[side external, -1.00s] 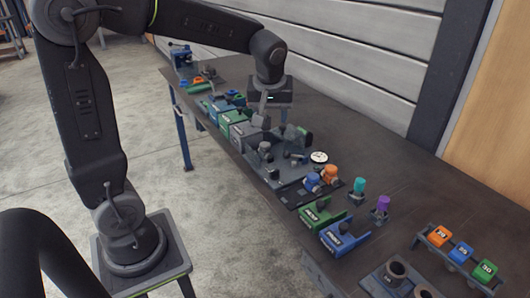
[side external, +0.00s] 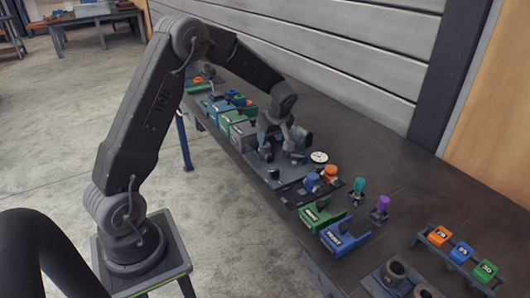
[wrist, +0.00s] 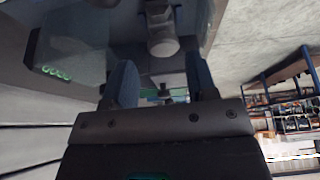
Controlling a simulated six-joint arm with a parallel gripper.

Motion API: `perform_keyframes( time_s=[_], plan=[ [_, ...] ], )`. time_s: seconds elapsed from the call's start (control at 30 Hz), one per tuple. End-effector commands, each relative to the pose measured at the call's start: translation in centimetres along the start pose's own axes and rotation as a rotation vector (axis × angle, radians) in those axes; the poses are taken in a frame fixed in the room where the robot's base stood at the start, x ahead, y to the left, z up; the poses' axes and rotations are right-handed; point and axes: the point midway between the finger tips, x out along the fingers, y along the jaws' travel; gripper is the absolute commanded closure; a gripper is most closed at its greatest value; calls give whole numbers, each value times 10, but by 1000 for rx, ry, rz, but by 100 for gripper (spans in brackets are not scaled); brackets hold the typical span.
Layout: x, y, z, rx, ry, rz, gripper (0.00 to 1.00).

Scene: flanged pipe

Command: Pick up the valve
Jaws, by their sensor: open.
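My gripper (side external: 279,138) is low over the grey pipe fixture (side external: 290,181) on the bench. In the wrist view, my gripper (wrist: 160,78) has its two dark blue-grey fingers apart, with no part clearly held between them. A grey round-ended pipe part (wrist: 163,44) lies just past the fingertips. I cannot tell for certain which part is the valve; the fixture parts near my gripper are small and partly hidden by it. A blue-topped part (side external: 312,181) and an orange-topped part (side external: 331,173) stand to the right of my gripper.
A white round dial (side external: 319,157) lies behind the fixture. Green (side external: 320,214) and blue (side external: 345,236) labelled holders stand at the front right. Teal (side external: 358,186) and purple (side external: 382,203) pegs stand behind them. Several holders line the bench at left.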

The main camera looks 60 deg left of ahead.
Motion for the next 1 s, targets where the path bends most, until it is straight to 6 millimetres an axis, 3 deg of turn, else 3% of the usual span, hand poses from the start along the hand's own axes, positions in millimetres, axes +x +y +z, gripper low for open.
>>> perform_keyframes(
  time_s=[0.17, 0.5, 0.77, 1.0],
  plan=[
    [12, -1, -1, -1, -1, -1, 48],
    [55, -3, -6, 1, -2, 1, 48],
    [59, -3, -6, 1, -2, 4, 48],
    [58, -3, -6, 1, -2, 3, 68]
  ],
)
